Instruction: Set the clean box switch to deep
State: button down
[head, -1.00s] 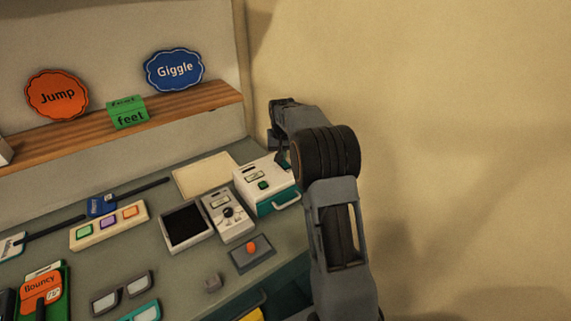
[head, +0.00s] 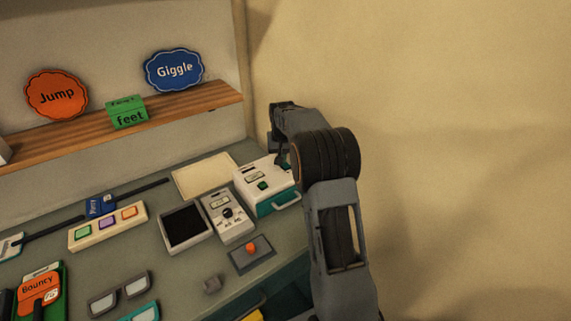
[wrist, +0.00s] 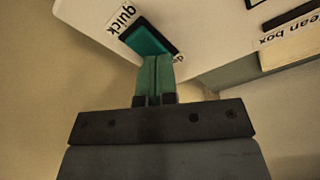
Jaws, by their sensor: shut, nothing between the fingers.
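The clean box (head: 262,178) is a white-topped box with a teal front and a pale handle, at the back right of the counter in the head view. In the wrist view its white top carries a teal rocker switch (wrist: 150,38). A "quick" label (wrist: 122,18) is at the switch's upper left end. A second label at the other end is mostly hidden and shows only "de". My gripper (wrist: 154,60) is shut and empty, its fingertips overlapping the switch's lower edge near that second label. I cannot tell whether they touch it.
A "clean box" name label (wrist: 291,25) shows in the wrist view. Left of the box are a grey dial device (head: 228,214) and a dark-screened tray (head: 186,227). A red button pad (head: 252,250) lies in front. The wall is close on the right.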

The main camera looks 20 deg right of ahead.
jog(key=shift+r+p, duration=2.75)
jog(key=shift+r, duration=0.65)
jog(key=shift+f, duration=0.25)
jog(key=shift+n+g, duration=0.3)
jog(key=shift+g, duration=0.1)
jog(key=s+f, duration=0.2)
jog(key=s, duration=0.1)
jog(key=shift+a+f, duration=0.3)
jog(key=shift+a, duration=0.05)
jog(key=s+a+r+n+t, duration=0.1)
jog(key=s+a+r, duration=0.2)
jog(key=s, duration=0.6)
jog(key=s+a+r+n+t, duration=0.1)
jog(key=s+a+r, duration=0.2)
jog(key=s, duration=0.6)
jog(key=s+a+r+n+t, duration=0.1)
jog(key=s+a+r, duration=0.2)
jog(key=s, duration=0.6)
jog(key=shift+s+a+r+t+y, duration=0.25)
jog(key=shift+a+r+t+y, duration=0.05)
jog(key=shift+a, duration=0.85)
